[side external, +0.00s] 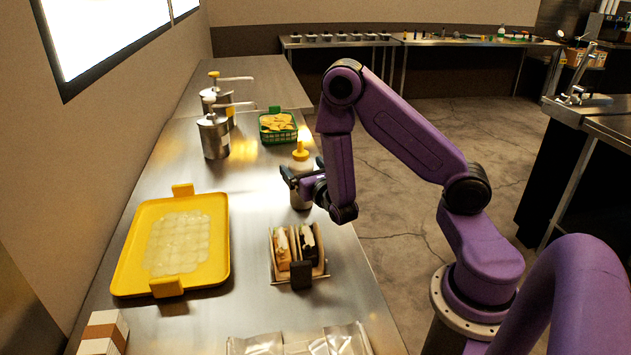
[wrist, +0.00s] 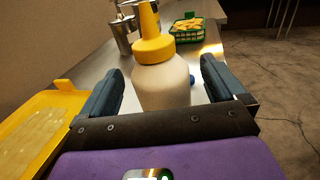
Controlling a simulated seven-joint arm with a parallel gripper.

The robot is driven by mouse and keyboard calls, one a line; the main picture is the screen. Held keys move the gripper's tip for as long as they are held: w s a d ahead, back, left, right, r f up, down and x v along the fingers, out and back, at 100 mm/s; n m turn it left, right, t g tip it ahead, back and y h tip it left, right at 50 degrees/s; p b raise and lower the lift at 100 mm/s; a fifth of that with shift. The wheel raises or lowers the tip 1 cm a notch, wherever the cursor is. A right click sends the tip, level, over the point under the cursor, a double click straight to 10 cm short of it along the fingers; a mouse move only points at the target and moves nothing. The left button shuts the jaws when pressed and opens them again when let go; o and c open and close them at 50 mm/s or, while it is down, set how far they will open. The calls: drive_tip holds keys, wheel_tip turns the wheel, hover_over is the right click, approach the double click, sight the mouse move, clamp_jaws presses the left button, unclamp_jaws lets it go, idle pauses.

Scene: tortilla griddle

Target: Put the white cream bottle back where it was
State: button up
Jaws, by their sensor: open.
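The white cream bottle (side external: 301,190) has a yellow cap and nozzle and stands upright on the steel counter, near its right edge. In the side external view my gripper (side external: 287,176) is at the bottle and hides part of its body. In the wrist view the bottle (wrist: 161,80) stands between the two open fingers of my gripper (wrist: 160,85). A gap shows between the bottle and the right finger. The left finger is close to the bottle, and I cannot tell if it touches.
A yellow tray (side external: 220,265) lies at left. A holder with filled tortillas (side external: 297,262) stands in front of the bottle. A green basket of chips (side external: 278,126) and metal pump dispensers (side external: 214,137) stand behind. The steel counter (side external: 250,185) is clear between tray and bottle.

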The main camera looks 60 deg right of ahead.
drive_tip(key=s+a+r+m+g+h, duration=0.1)
drive_tip(key=s+r+m+g, duration=0.1)
drive_tip(key=s+m+g, duration=0.55)
drive_tip(key=s+a+r+m+g+h, duration=0.25)
drive_tip(key=s+m, duration=0.25)
drive_tip(key=s, duration=0.5)
drive_tip(key=s+a+m+g+y, duration=0.5)
drive_tip(key=s+a+y, duration=0.7)
drive_tip(key=a, duration=0.3)
drive_tip(key=shift+s+r+y, duration=0.2)
drive_tip(key=shift+s+y, duration=0.05)
drive_tip(key=shift+y, duration=0.2)
